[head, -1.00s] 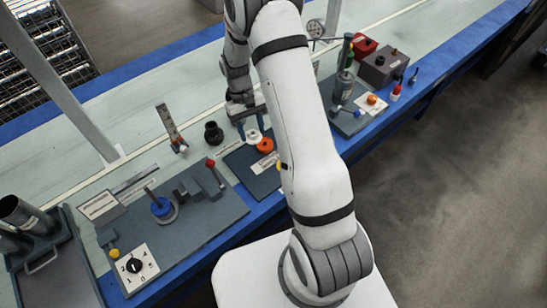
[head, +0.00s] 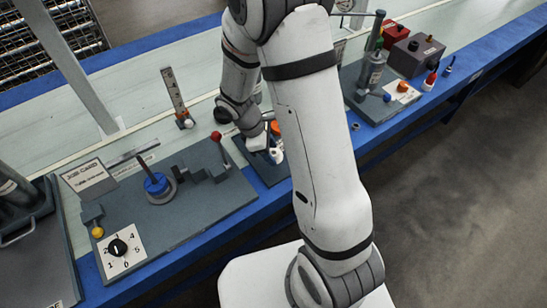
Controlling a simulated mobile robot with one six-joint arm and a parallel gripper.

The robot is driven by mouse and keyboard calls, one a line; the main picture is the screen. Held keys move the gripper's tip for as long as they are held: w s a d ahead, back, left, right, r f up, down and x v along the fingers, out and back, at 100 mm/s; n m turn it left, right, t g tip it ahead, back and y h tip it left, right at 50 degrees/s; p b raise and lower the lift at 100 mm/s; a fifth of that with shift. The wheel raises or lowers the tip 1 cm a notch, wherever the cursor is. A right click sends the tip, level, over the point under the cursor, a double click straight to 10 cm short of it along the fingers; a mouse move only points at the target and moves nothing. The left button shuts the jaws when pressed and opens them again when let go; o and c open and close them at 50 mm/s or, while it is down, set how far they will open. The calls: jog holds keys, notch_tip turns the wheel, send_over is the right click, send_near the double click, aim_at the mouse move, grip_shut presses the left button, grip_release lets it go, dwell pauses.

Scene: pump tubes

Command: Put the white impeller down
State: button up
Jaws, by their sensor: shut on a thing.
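The white impeller (head: 277,155) is small and partly hidden, low beside my arm at the middle of the head view. My gripper (head: 270,146) is shut on it, over the dark mat (head: 262,168). The fingers are small and mostly covered, so I cannot tell whether the impeller touches the mat. An orange part (head: 275,128) shows just behind the gripper, partly hidden by my forearm.
To the left is a grey fixture plate (head: 205,200) with a blue ring on a post (head: 156,183), a red-tipped lever (head: 216,136) and a numbered dial (head: 118,247). The blue bench edge (head: 225,222) runs in front.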

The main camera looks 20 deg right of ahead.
jog(key=shift+f+b, duration=0.4)
jog(key=shift+f, duration=2.1)
jog(key=shift+f, duration=0.1)
jog(key=o, duration=1.2)
